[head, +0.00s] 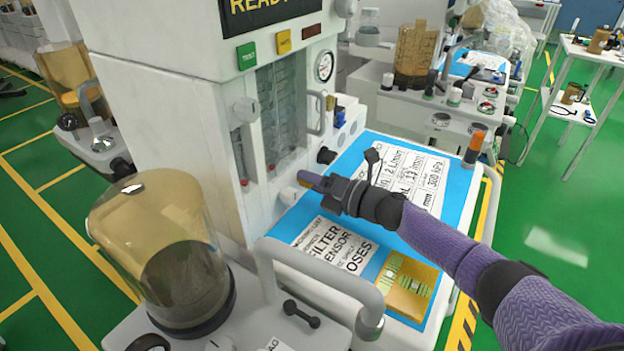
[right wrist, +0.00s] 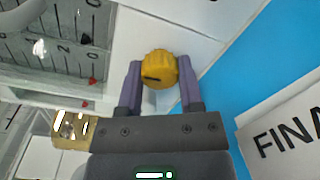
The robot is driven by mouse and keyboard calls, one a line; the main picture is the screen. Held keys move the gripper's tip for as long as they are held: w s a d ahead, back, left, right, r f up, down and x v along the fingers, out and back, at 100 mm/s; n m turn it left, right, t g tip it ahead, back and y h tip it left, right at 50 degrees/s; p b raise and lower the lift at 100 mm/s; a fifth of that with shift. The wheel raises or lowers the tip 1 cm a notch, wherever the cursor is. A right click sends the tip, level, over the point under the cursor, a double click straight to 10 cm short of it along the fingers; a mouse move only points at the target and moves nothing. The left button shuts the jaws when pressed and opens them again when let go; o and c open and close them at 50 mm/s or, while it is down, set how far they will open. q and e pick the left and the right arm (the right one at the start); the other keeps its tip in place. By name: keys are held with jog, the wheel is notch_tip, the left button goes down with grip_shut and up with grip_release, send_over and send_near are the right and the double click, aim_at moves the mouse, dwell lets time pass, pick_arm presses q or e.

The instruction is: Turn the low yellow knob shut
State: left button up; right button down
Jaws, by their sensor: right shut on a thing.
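The low yellow knob (right wrist: 159,69) sits low on the front of the white anaesthesia cart, with a dark mark across its ribbed face. My right gripper (head: 309,179) reaches in from the right over the blue work surface. In the right wrist view its two purple fingers are closed on opposite sides of the knob. In the head view the knob is hidden behind the fingers. My left gripper is not in view.
Flow tubes (head: 280,112) stand above the knob and a pressure gauge (head: 324,66) is beside them. A grey rail (head: 325,282) and a domed absorber canister (head: 160,250) stand in front.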

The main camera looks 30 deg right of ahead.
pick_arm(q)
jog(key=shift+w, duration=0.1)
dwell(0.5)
pick_arm(e)
jog(key=shift+c, duration=1.3)
grip_release()
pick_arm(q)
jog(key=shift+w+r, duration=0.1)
pick_arm(e)
jog(key=shift+s+d, duration=0.1)
jog(key=p+v, duration=0.2)
jog(key=v, duration=0.7)
jog(key=shift+s+d+p, duration=0.25)
jog(key=shift+s+p, duration=0.1)
jog(key=shift+p, duration=0.05)
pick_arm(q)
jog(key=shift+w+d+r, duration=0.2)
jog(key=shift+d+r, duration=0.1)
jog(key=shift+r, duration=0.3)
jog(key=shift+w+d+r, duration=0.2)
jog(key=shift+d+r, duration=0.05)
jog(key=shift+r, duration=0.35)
